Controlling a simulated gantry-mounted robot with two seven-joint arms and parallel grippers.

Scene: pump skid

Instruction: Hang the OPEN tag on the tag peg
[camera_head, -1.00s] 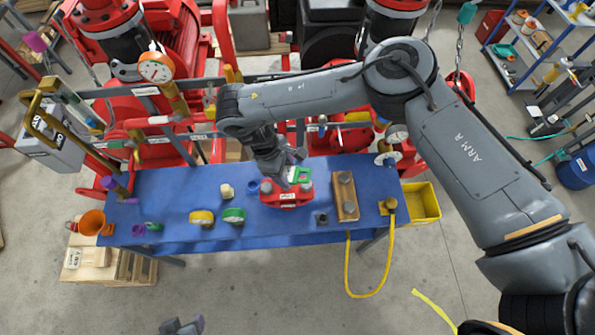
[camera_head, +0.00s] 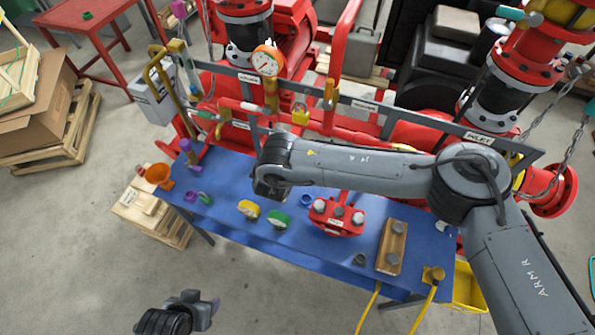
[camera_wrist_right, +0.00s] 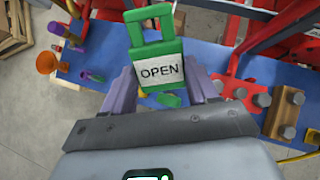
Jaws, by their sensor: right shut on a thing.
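The green OPEN tag (camera_wrist_right: 158,72), with a white label and an open loop at its top, is between the two purple-grey fingers of my right gripper (camera_wrist_right: 160,92) in the right wrist view. The gripper is shut on it and holds it above the blue table. I cannot make out the tag peg for certain.
A grey rail with labels and a gauge (camera_head: 267,61) runs behind the blue table (camera_head: 235,225). Red pipes stand behind it. The floor in front is clear.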

